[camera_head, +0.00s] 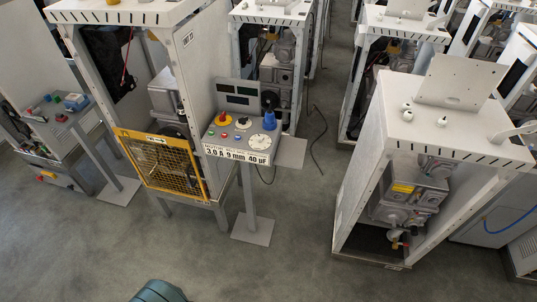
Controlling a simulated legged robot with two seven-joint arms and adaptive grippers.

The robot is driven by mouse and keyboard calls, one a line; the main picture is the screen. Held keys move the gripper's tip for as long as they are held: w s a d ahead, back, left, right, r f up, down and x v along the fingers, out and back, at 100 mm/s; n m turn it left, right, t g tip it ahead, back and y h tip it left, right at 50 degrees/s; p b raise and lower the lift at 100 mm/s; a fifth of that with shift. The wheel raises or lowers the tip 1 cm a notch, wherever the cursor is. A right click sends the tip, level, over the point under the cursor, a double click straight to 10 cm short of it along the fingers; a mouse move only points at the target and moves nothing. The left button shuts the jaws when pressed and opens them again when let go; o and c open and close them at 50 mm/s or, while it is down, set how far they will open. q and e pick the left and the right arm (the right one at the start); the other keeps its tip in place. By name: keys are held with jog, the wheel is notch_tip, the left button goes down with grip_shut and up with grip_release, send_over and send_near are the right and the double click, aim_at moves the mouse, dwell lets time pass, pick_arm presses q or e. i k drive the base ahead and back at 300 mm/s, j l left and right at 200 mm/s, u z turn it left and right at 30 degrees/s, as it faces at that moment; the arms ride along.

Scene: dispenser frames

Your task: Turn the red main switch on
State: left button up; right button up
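A control box (240,137) stands on a grey post right of the cabinet with the yellow grille. A red knob on a yellow base (222,118), which looks like the red main switch, is at the box's upper left. Its on or off position is too small to tell. Small buttons, a blue part (269,121) and a white round dial (258,142) share the box's top. Neither of my grippers is in view.
An open-frame cabinet with a yellow grille (162,163) stands left of the box. Another control box (60,116) is at the far left. A white dispenser frame (365,150) stands at the right. A dark cable lies behind the post. The grey floor in front is clear.

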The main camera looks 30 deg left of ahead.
aim_at(223, 119)
jog(key=u, duration=1.35)
